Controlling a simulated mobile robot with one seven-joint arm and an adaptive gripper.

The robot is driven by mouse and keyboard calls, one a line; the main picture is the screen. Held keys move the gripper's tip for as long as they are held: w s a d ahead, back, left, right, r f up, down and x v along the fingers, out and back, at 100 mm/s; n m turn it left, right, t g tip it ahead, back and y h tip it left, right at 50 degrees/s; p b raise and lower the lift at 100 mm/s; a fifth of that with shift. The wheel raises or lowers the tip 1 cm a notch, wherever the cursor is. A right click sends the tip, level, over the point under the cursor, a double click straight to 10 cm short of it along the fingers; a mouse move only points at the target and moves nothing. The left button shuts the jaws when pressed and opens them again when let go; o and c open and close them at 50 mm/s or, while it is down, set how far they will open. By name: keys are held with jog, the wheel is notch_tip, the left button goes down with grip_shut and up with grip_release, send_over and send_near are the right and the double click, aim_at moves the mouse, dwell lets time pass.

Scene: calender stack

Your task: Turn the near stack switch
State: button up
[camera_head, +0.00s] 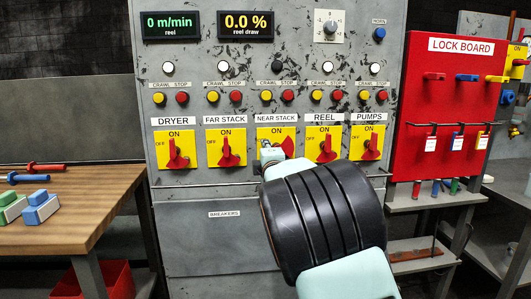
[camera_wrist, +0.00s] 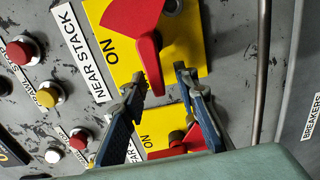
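The near stack switch is a red handle (camera_wrist: 146,50) on a yellow plate (camera_wrist: 196,50) with the NEAR STACK label beside it. In the wrist view its narrow end points down the picture, which is toward the left side of the panel, away from the ON mark. In the head view the broad red part of the handle (camera_head: 287,145) shows on the right, and my gripper (camera_head: 270,156) covers the rest. In the wrist view my gripper (camera_wrist: 158,82) is open, with its two fingertips apart on either side of the handle's narrow end. Contact cannot be told.
The far stack switch (camera_head: 228,152) and the reel switch (camera_head: 325,150) flank it closely. A horizontal rail (camera_head: 215,185) runs below the switches. The red lock board (camera_head: 440,105) stands at right, and a wooden table (camera_head: 75,215) with tools at left.

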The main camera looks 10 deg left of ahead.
jog(key=v, duration=1.2)
